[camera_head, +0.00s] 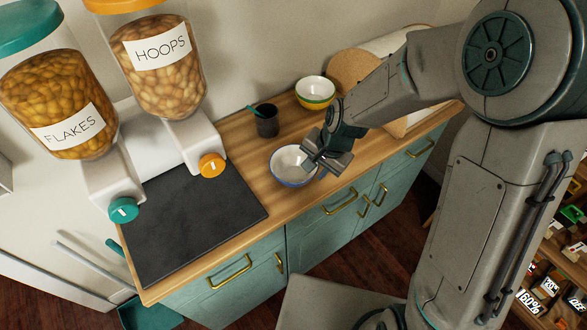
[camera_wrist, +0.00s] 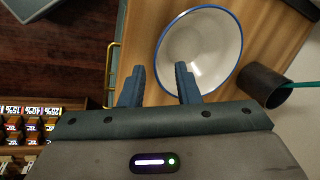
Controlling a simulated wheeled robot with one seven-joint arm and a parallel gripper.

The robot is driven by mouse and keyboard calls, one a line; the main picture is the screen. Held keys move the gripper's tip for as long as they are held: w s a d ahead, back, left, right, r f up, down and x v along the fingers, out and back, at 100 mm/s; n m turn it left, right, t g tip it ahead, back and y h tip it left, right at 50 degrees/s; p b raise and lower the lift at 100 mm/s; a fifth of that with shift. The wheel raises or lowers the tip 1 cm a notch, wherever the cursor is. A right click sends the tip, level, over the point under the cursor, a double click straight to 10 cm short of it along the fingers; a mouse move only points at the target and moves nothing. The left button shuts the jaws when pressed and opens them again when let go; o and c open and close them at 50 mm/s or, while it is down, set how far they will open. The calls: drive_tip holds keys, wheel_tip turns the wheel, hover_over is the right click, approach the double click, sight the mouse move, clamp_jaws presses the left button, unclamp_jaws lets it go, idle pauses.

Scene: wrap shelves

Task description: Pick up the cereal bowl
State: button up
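A white bowl with a blue rim (camera_head: 289,166) stands upright and empty on the wooden counter. It also shows large in the wrist view (camera_wrist: 205,45). A second white bowl with green and yellow bands (camera_head: 315,92) stands farther back; the pictures do not label either one as the cereal bowl. My gripper (camera_head: 318,163) is over the right side of the blue-rimmed bowl in the head view. In the wrist view its two fingers (camera_wrist: 160,85) are apart with nothing held between them, the right finger overlapping the bowl's near rim. Contact with the rim cannot be told.
A dark cup with a teal utensil (camera_head: 267,122) stands behind the bowl. Cereal dispensers labelled HOOPS (camera_head: 160,62) and FLAKES (camera_head: 62,110) stand left, by a dark mat (camera_head: 195,220). Bare counter lies around the blue-rimmed bowl.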

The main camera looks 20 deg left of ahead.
drive_tip(key=shift+p+x, duration=0.7)
drive_tip(key=shift+x, duration=2.05)
drive_tip(key=shift+w+d, duration=0.1)
drive_tip(key=shift+w, duration=0.05)
clamp_jaws()
